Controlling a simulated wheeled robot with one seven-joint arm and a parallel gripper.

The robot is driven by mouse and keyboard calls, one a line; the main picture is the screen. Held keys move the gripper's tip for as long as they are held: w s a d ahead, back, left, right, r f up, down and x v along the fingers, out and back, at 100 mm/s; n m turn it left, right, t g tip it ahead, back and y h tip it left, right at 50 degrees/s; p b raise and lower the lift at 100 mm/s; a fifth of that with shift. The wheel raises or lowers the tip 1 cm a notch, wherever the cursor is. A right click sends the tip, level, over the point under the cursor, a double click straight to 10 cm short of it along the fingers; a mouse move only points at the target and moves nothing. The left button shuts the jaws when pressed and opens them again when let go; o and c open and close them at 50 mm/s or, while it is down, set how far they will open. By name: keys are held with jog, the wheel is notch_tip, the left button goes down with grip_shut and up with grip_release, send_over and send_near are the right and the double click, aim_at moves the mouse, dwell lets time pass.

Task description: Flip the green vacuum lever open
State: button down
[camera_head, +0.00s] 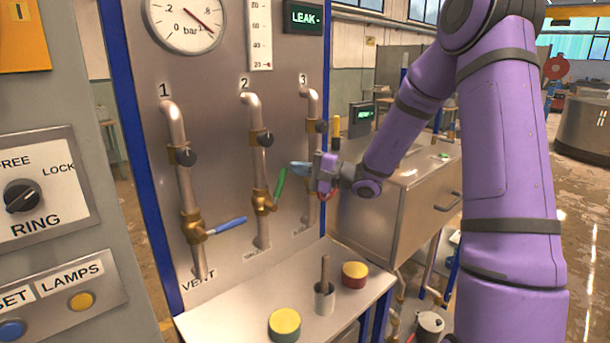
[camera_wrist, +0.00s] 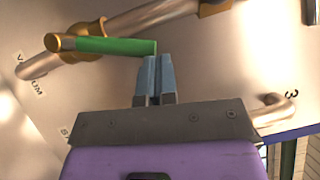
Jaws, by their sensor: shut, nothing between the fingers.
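The green lever (camera_head: 280,182) is on the brass valve (camera_head: 263,201) of pipe 2.
A blue lever (camera_head: 225,226) sticks out right from pipe 1's valve. Pipe 3 (camera_head: 312,110) rises close behind my gripper. The shelf below holds a yellow-topped green block (camera_head: 284,322), a metal cup with a rod (camera_head: 325,299) and a yellow-topped red block (camera_head: 354,273).

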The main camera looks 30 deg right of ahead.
jog(key=shift+s+a+r+n+g+h, duration=0.25)
jog(key=shift+a+r+n+h, duration=0.1)
jog(key=shift+a+n, duration=0.35)
jog(key=shift+s+a+r+n+g+h, duration=0.1)
jog(key=shift+a+r+n+g+h, duration=0.2)
jog(key=shift+a+n, duration=0.35)
jog(key=shift+s+a+r+n+g+h, duration=0.2)
jog(key=shift+a+r+n+h, duration=0.25)
jog(key=shift+a, duration=0.4)
jog(key=shift+f, duration=0.15)
jog(key=w+d+v, duration=0.2)
jog(key=v, duration=1.1)
jog(key=shift+w+a, duration=0.1)
jog(key=shift+a, duration=0.1)
